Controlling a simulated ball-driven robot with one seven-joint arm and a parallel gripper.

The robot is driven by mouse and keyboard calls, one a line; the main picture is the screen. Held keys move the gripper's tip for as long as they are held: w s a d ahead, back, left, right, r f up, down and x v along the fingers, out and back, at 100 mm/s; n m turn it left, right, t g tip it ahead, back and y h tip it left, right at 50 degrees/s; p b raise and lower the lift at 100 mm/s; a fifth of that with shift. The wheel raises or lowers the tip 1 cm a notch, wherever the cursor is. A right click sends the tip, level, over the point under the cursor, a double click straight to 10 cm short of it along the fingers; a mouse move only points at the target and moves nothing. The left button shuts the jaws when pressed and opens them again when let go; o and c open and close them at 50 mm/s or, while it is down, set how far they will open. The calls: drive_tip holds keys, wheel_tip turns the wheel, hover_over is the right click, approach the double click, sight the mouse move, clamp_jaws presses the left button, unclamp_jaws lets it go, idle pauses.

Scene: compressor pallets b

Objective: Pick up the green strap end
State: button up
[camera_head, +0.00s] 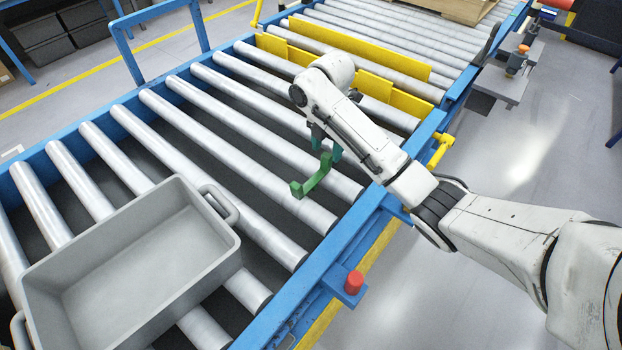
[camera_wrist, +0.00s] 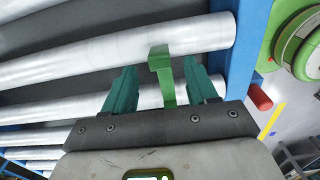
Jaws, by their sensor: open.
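The green strap end (camera_head: 313,180) is a bent green piece over the metal rollers near the conveyor's right side rail. My gripper (camera_head: 326,143) is right at it, pointing down. In the wrist view the strap end (camera_wrist: 162,70) stands between my two teal fingers (camera_wrist: 163,88), with dark gaps on both sides. The fingers are open and do not appear to touch it. The lower part of the strap end is hidden behind my gripper's body in the wrist view.
A grey empty tote (camera_head: 215,243) sits on the rollers at lower left. A blue side rail (camera_head: 310,275) carries a red button (camera_head: 354,282) close by. Yellow barriers (camera_head: 375,50) cross the conveyor behind my arm. The rollers between tote and gripper are bare.

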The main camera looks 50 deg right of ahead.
sight(326, 155)
wheel_tip(326, 155, down, 6)
drive_tip(key=shift+r+p, duration=0.15)
drive_tip(key=shift+p, duration=0.4)
drive_tip(key=c, duration=1)
drive_tip(key=shift+r, duration=0.1)
drive_tip(key=shift+c, duration=0.2)
